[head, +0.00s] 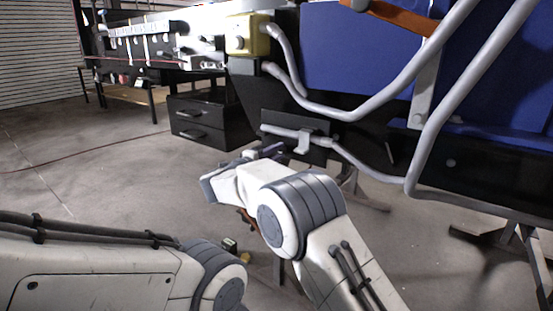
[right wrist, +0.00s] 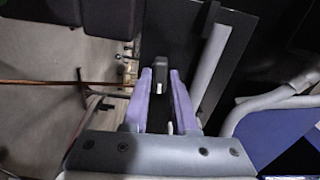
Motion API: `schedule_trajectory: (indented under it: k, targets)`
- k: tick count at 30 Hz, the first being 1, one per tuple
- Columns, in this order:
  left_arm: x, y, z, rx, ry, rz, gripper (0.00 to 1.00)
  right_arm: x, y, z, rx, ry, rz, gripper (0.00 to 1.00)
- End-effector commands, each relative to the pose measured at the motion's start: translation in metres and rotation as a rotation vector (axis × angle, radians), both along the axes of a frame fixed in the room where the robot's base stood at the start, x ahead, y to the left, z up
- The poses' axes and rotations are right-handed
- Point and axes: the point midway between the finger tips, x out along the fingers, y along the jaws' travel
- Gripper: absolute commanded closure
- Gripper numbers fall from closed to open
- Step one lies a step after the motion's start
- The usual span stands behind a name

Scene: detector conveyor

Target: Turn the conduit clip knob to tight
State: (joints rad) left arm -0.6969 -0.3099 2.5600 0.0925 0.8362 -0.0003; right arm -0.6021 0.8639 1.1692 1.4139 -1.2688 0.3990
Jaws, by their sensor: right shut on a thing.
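My right gripper (head: 266,152) is at the dark panel below the blue housing in the head view. In the right wrist view its two purple fingers (right wrist: 162,92) are on either side of a small dark knob with a pale end (right wrist: 160,72), and it is shut on this knob. In the head view the gripper hides the knob. A grey clip (head: 303,143) sits on the conduit (head: 345,153) just right of the gripper. I cannot read the knob's setting. My left gripper is out of view; only part of the left arm shows at lower left.
Bent grey conduits (head: 430,60) run across the blue housing (head: 350,50) at the right. A yellow box (head: 248,35) is at the upper middle. A black drawer unit (head: 198,122) stands behind on the left. The concrete floor (head: 90,175) at the left is mostly clear.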

Motion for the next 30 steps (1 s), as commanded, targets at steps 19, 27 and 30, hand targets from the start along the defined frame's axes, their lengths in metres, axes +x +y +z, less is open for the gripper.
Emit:
schedule_trajectory:
  k: [19, 27, 30]
  targets:
    - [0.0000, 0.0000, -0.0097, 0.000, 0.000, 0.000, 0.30, -0.0009, 0.0032, -0.0034, 0.086, -0.056, 0.006, 1.00]
    - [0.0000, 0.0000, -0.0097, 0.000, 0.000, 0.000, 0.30, -0.0007, 0.0028, -0.0029, 0.084, -0.056, 0.005, 0.50]
    - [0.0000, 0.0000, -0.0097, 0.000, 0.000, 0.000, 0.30, -0.0004, 0.0014, -0.0022, 0.084, -0.057, 0.003, 0.50]
